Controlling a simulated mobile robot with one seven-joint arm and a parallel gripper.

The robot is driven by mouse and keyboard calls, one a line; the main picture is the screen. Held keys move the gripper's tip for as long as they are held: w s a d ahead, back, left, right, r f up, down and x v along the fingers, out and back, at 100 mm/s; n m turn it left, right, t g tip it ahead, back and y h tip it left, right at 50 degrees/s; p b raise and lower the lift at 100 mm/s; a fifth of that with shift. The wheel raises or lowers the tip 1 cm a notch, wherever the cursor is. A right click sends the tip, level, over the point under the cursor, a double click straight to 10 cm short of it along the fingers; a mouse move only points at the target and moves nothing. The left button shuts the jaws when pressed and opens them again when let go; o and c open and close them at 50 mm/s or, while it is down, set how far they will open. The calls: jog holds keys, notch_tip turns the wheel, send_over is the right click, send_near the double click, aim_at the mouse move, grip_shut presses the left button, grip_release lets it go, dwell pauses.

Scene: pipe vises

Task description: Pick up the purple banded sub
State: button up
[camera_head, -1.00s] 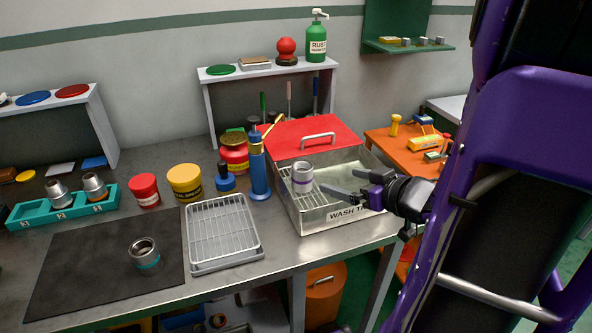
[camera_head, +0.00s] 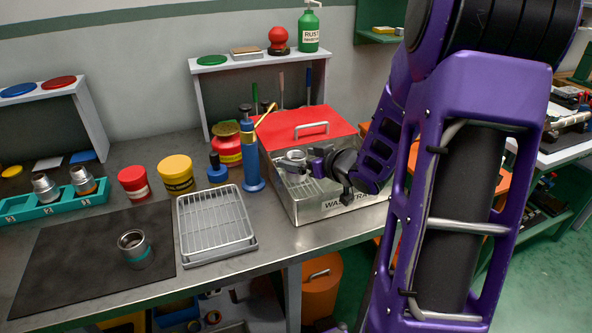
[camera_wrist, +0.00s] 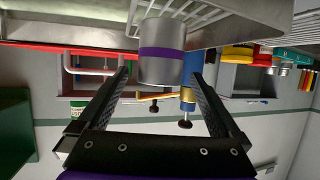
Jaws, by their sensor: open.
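The purple banded sub (camera_head: 293,156) is a short metal cylinder standing in the wash tray (camera_head: 308,212), partly hidden by my gripper in the head view. My gripper (camera_head: 296,166) reaches in from the right at the sub. In the wrist view my gripper (camera_wrist: 160,78) is open, one finger on each side of the sub.
The tray's red lid (camera_head: 310,125) with a handle lies at its back. A blue bottle (camera_head: 250,160) stands close to the tray's left. A wire rack (camera_head: 213,222), a teal-banded sub (camera_head: 135,248) on a black mat (camera_head: 70,270), and red and yellow tins (camera_head: 176,175) are further left.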

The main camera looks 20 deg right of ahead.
jog(key=shift+x, duration=1.2)
grip_shut()
